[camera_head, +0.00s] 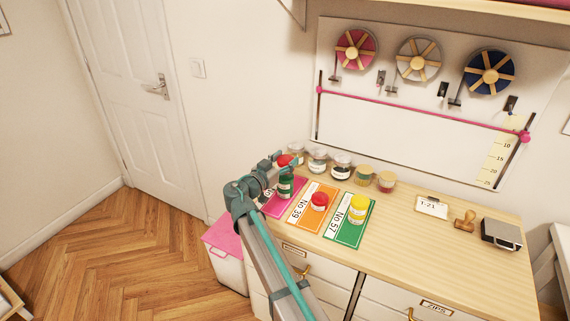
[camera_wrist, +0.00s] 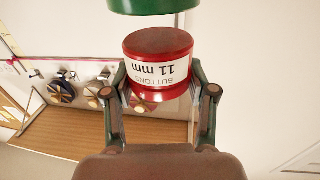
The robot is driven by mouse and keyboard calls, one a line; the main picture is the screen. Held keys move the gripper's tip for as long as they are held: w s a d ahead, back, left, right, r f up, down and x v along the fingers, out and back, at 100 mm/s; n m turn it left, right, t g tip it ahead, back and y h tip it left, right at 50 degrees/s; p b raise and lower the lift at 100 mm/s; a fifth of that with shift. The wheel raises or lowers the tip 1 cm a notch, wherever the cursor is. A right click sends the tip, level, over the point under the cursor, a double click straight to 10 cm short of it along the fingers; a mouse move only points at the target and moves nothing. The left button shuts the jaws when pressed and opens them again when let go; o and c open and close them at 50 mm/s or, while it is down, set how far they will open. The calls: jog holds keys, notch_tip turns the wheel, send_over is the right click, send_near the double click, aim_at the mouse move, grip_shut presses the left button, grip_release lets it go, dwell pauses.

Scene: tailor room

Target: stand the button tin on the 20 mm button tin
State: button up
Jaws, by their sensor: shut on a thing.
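A red tin (camera_wrist: 158,68) with a white label reading "BUTTONS 11 mm" is between my gripper's fingers (camera_wrist: 158,95), which are shut on it. The label is upside down in the wrist view. In the head view, my gripper (camera_head: 281,161) holds the red tin (camera_head: 285,160) above a green tin (camera_head: 286,188) on the pink card (camera_head: 292,206). A green round edge, seemingly the green tin (camera_wrist: 153,6), is beside the held tin in the wrist view, with a small gap between them. The green tin's size label cannot be read.
A red tin (camera_head: 319,200) stands on the orange card (camera_head: 306,218), and a yellow tin (camera_head: 357,208) on the green card (camera_head: 343,232). Several jars (camera_head: 342,165) line the back. A stamp (camera_head: 465,221) and a dark box (camera_head: 501,234) are at right. The front-right tabletop is clear.

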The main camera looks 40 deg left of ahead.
jog(key=shift+f+b, duration=0.5)
jog(key=shift+f, duration=0.55)
jog(key=shift+f+b, duration=0.15)
jog(key=shift+b, duration=0.2)
jog(key=o, duration=1.2)
jog(key=shift+o, duration=0.2)
jog(key=p, duration=0.2)
jog(key=shift+r+p, duration=0.25)
jog(key=shift+p, duration=0.05)
jog(key=s+b, duration=0.4)
jog(key=s, duration=0.6)
jog(key=shift+d+f, duration=0.2)
jog(key=shift+o, duration=0.5)
jog(key=shift+s+r, duration=0.1)
jog(key=shift+s, duration=0.35)
